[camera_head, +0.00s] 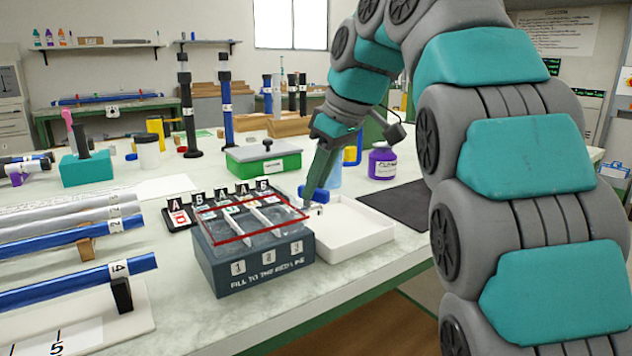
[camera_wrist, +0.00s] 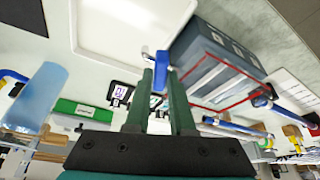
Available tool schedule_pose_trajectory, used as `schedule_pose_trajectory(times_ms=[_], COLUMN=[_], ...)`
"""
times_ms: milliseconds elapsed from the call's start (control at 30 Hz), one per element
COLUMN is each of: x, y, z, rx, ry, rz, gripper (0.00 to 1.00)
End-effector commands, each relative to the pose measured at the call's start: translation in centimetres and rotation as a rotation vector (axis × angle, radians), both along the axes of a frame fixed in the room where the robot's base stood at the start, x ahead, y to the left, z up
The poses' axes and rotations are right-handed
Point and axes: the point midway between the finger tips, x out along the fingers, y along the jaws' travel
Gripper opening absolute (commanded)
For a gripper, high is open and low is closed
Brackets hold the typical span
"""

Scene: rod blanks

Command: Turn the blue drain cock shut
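The blue drain cock (camera_head: 312,193) is at the right side of a dark grey tank (camera_head: 262,272) that has compartments numbered 1, 2 and 3 and a red line around it. In the wrist view its blue handle (camera_wrist: 161,66) lies at my fingertips, between the two green fingers. My gripper (camera_head: 309,194) reaches down to the cock from above. In the wrist view my gripper (camera_wrist: 161,76) has a narrow gap between its fingers, with the handle in it. I cannot tell if both fingers touch it.
A shallow white tray (camera_head: 372,240) lies beside the tank under the cock. A purple jar (camera_head: 382,163) and a green box (camera_head: 262,166) stand behind. Lettered cards (camera_head: 177,219) line the tank's rear. Blue and grey rods (camera_head: 75,286) fill the left.

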Motion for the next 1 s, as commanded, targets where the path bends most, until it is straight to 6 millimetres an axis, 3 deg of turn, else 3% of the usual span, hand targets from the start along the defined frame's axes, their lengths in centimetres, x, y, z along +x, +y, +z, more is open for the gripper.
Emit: schedule_pose_trajectory(times_ms=[167, 633, 1000], x=[0.0, -0.07, -0.53], y=[0.0, 0.07, 0.45], z=[0.0, 0.09, 0.23], rx=[0.0, 0.0, -0.003], ry=[0.0, 0.0, 0.001], rz=[0.0, -0.019, -0.317], gripper=[0.01, 0.0, 0.0])
